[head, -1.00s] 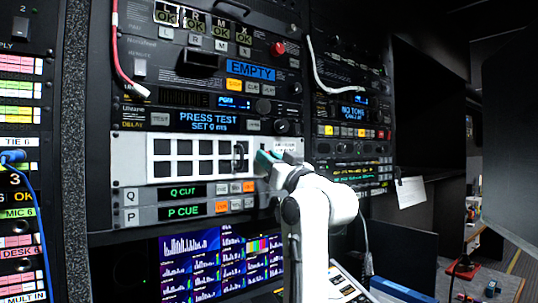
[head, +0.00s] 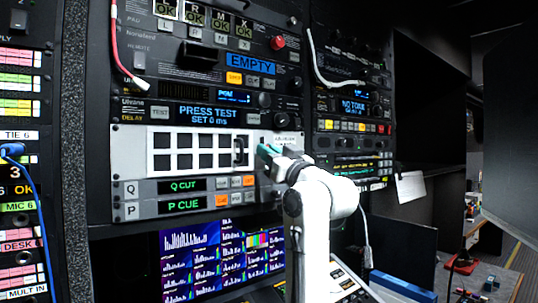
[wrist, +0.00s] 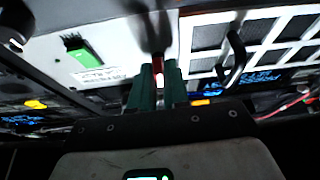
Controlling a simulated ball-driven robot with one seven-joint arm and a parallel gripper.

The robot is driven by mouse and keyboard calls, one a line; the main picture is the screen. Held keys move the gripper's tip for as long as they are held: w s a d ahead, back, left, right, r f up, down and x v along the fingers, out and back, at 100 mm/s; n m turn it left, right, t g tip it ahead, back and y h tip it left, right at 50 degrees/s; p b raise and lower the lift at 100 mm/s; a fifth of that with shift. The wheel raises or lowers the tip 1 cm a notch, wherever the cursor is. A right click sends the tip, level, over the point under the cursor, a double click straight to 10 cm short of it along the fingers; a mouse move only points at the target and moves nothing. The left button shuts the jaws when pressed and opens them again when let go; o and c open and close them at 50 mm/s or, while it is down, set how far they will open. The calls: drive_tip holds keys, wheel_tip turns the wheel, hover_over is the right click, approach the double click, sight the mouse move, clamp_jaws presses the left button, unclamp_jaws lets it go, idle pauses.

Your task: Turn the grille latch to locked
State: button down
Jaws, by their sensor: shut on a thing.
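The white grille (head: 200,173) with dark openings is on the rack front in the head view, and its white frame also shows at the upper right of the wrist view (wrist: 262,27). A black handle (head: 240,153) stands at its right end and shows in the wrist view too (wrist: 234,58). My gripper (wrist: 156,78), with teal fingers, is beside the grille's right edge. It is shut on a small, partly red piece (wrist: 158,66), seemingly the grille latch. The fingers hide most of this piece, so its turn angle cannot be read.
A green piece with a black top (wrist: 86,54) sits on the white panel left of my fingers in the wrist view. Screens (head: 220,265) lie below the rack. A red cable (head: 118,60) and a white cable (head: 318,70) hang in front of the equipment.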

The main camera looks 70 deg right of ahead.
drive_tip(key=shift+s+d+r+n+g+y+b, duration=0.2)
drive_tip(key=shift+n+y+b, duration=1.1)
drive_tip(key=shift+n, duration=2.3)
drive_tip(key=shift+w+a+f+n+g+y+b, duration=0.25)
drive_tip(key=shift+n+y+b, duration=1.05)
drive_tip(key=shift+n, duration=2.3)
drive_tip(key=shift+s+d+r+n+g+y+b, duration=0.25)
drive_tip(key=shift+n+y+b, duration=1.05)
drive_tip(key=shift+n, duration=2.3)
drive_tip(key=shift+w+a+y+p, duration=0.1)
drive_tip(key=shift+w+y+p, duration=0.05)
drive_tip(key=shift+y+p, duration=0.15)
drive_tip(key=c, duration=1.5)
unclamp_jaws()
drive_tip(key=s+b, duration=0.1)
drive_tip(key=s, duration=0.2)
drive_tip(key=s+a+b, duration=0.1)
drive_tip(key=s, duration=0.3)
drive_tip(key=s+b, duration=0.1)
drive_tip(key=s, duration=0.2)
drive_tip(key=shift+s+a, duration=0.35)
drive_tip(key=shift+a, duration=0.05)
